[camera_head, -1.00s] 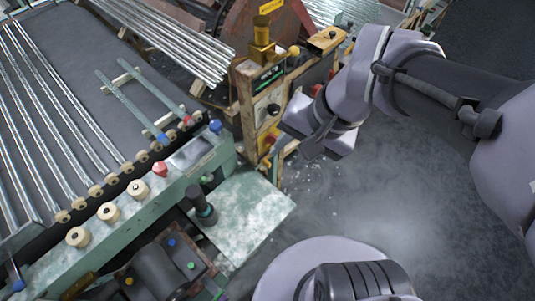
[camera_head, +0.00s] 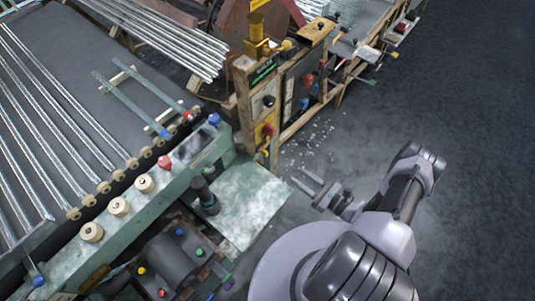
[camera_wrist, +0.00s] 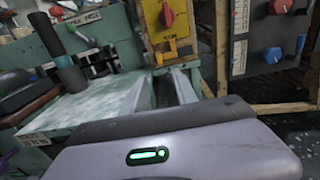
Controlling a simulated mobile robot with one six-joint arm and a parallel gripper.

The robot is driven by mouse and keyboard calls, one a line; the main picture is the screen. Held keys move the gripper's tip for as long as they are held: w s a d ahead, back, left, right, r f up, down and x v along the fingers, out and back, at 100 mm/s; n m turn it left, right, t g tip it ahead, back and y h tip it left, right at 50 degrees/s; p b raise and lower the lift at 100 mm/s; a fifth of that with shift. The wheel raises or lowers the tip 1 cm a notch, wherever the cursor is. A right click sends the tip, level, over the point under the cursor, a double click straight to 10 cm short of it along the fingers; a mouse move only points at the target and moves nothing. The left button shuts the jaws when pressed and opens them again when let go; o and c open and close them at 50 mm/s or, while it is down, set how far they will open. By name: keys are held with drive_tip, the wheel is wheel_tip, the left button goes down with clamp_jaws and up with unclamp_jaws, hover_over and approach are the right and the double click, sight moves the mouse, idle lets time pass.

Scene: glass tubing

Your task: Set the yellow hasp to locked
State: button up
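A yellow plate with a red knob (camera_head: 267,131) sits low on the end post of the wooden-framed machine; I take it for the yellow hasp, but its locked or unlocked state cannot be told. The red knob on its yellow plate also shows at the top of the wrist view (camera_wrist: 168,16). My gripper (camera_head: 297,175) is open and empty, right of and below the plate, apart from it. In the wrist view the two fingers of my gripper (camera_wrist: 166,80) point toward the post below the yellow plate, with a gap between them.
A green bench top (camera_head: 248,205) lies left of my gripper, with a dark cylinder (camera_head: 203,196) on it. A dark control panel with blue and red knobs (camera_wrist: 272,55) stands right of the yellow plate. Glass tubes (camera_head: 50,110) lie at left. Open floor (camera_head: 440,120) lies at right.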

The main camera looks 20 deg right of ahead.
sight(267, 155)
drive_tip(key=b+x, duration=0.2)
drive_tip(key=x, duration=1.3)
drive_tip(key=shift+w+a, duration=0.15)
drive_tip(key=shift+a, duration=0.05)
clamp_jaws()
drive_tip(key=shift+f, duration=0.1)
idle(0.4)
